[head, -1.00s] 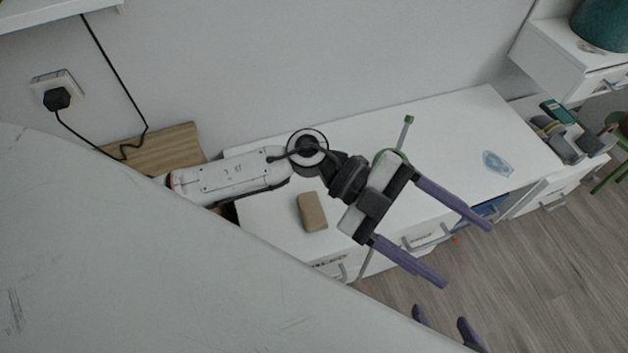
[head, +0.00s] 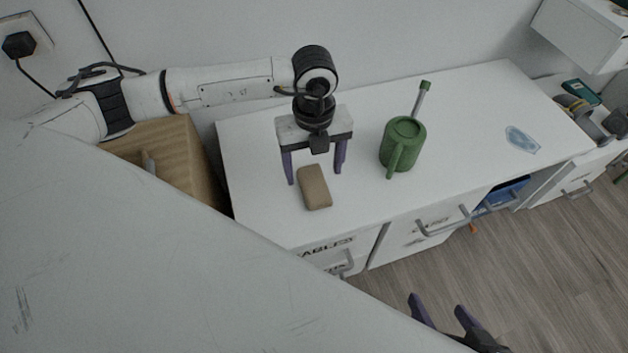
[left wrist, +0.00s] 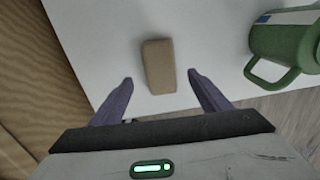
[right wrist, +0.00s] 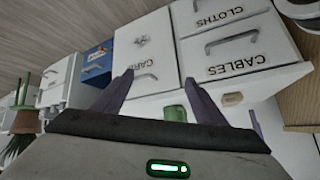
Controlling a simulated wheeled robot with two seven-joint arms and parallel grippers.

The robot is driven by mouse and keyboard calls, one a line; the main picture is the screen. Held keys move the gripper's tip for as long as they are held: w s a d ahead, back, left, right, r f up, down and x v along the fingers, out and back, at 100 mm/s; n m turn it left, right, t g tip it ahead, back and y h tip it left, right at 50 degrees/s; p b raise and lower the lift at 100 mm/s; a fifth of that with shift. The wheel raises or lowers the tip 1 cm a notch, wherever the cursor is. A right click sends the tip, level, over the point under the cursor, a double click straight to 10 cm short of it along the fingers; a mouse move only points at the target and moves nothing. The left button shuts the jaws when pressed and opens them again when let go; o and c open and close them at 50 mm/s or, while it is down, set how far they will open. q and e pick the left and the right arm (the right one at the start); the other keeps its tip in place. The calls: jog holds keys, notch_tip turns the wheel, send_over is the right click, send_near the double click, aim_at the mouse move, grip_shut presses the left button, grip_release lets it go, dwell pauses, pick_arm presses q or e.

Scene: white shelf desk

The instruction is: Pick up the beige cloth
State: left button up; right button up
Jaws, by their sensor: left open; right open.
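The beige cloth (head: 314,187) is a small folded block lying on the white desk top, near its front left. It also shows in the left wrist view (left wrist: 158,66), between and beyond the fingertips. My left gripper (head: 315,176) points down just behind and above the cloth, open and empty. Its purple fingers stand on either side in the left wrist view (left wrist: 160,80). My right gripper (head: 437,302) is low at the front, away from the desk top, open and empty. In the right wrist view (right wrist: 158,82) it faces the drawer fronts, and the cloth (right wrist: 232,99) shows small.
A green mug (head: 402,146) stands right of the cloth. A light blue item (head: 522,140) lies farther right. Labelled drawers (head: 331,249) with handles are below the desk top (head: 455,105). A wooden box (head: 187,150) is at the left. A large pale surface fills the lower left.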

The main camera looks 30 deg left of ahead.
aim_at(314, 182)
pick_arm(q)
notch_tip(314, 182, down, 5)
jog(key=shift+w+r+b, duration=0.1)
jog(key=shift+w+b, duration=0.05)
jog(key=shift+b, duration=0.65)
pick_arm(e)
jog(key=shift+a+f+n+g, duration=0.4)
jog(key=shift+a+f, duration=0.1)
jog(key=shift+f, duration=0.05)
pick_arm(q)
jog(key=c, duration=1.1)
jog(key=shift+r, duration=0.1)
jog(key=shift+c, duration=0.2)
pick_arm(e)
jog(key=shift+w, duration=0.1)
pick_arm(q)
jog(key=shift+r, duration=0.3)
notch_tip(314, 182, up, 9)
jog(key=p, duration=0.3)
jog(key=shift+r, duration=0.2)
pick_arm(e)
jog(key=shift+s+d+r+m+t, duration=0.2)
jog(key=shift+d+r+m+t, duration=0.45)
jog(key=shift+d+r, duration=0.25)
